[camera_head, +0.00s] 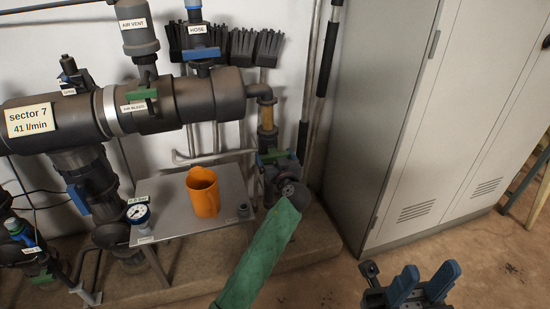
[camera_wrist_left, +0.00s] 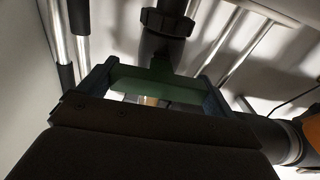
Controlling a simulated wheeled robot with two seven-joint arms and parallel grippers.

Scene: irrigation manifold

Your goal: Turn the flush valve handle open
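The flush valve's green handle (camera_head: 270,156) is on the vertical pipe at the right end of the manifold. In the left wrist view the green handle (camera_wrist_left: 158,88) spans crosswise between my left gripper's two widely spaced fingers. Its ends look close to both fingers; I cannot tell whether they touch. My left gripper (camera_head: 278,170) is at the valve, with my green-sleeved arm below it hiding part of the valve's lower side. Its fingers also show in the left wrist view (camera_wrist_left: 157,92). My right gripper (camera_head: 420,286) is open and empty at the bottom right, away from the valve.
An orange jug (camera_head: 203,192) stands on a grey shelf (camera_head: 170,222) left of the valve, near a pressure gauge (camera_head: 138,213). A grey cabinet (camera_head: 385,120) stands to the right. Poles (camera_head: 325,60) lean behind the valve. Another green handle (camera_head: 140,94) is on the main pipe.

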